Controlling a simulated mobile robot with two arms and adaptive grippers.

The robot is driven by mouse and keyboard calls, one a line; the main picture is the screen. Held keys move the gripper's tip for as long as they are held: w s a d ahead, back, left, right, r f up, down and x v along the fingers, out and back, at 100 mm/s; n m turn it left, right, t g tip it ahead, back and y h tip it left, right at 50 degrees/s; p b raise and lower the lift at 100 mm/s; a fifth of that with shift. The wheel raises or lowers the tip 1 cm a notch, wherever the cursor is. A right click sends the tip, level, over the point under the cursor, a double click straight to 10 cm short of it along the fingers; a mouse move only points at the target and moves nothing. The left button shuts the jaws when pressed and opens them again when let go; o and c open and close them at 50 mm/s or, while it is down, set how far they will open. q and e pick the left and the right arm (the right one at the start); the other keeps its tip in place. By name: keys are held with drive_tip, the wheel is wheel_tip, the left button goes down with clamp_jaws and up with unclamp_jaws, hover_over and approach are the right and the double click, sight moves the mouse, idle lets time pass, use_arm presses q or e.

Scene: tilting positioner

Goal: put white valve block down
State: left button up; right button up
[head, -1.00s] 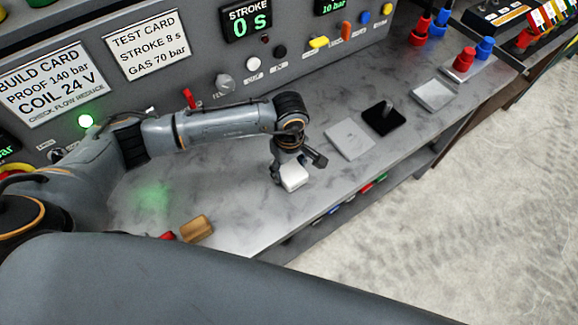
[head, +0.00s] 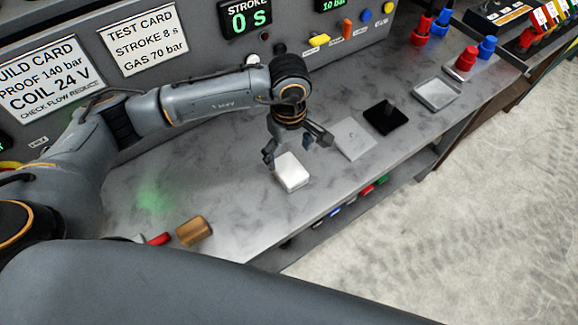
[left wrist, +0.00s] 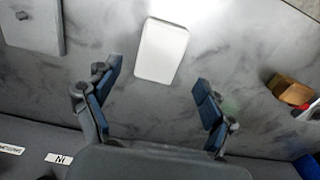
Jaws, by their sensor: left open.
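The white valve block (head: 291,171) rests on the grey bench top (head: 235,205), near its front edge. In the left wrist view the white valve block (left wrist: 162,51) lies flat, beyond the fingertips and clear of both. My left gripper (head: 297,148) is open and empty, just behind and above the block. Its two spread fingers also show in the left wrist view (left wrist: 158,82), with bare bench between them. My right gripper is not in view.
A grey plate (head: 350,138), a black plate with a peg (head: 386,117) and another grey tray (head: 436,93) lie to the right. A brown block (head: 194,230) and a red-handled item (head: 158,239) lie front left. The control panel (head: 200,60) stands behind.

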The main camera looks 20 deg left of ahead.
sight(289, 169)
use_arm(q)
wheel_tip(289, 169, up, 5)
drive_tip(key=shift+f+b, duration=0.1)
drive_tip(key=shift+b, duration=0.5)
drive_tip(key=shift+s, duration=0.1)
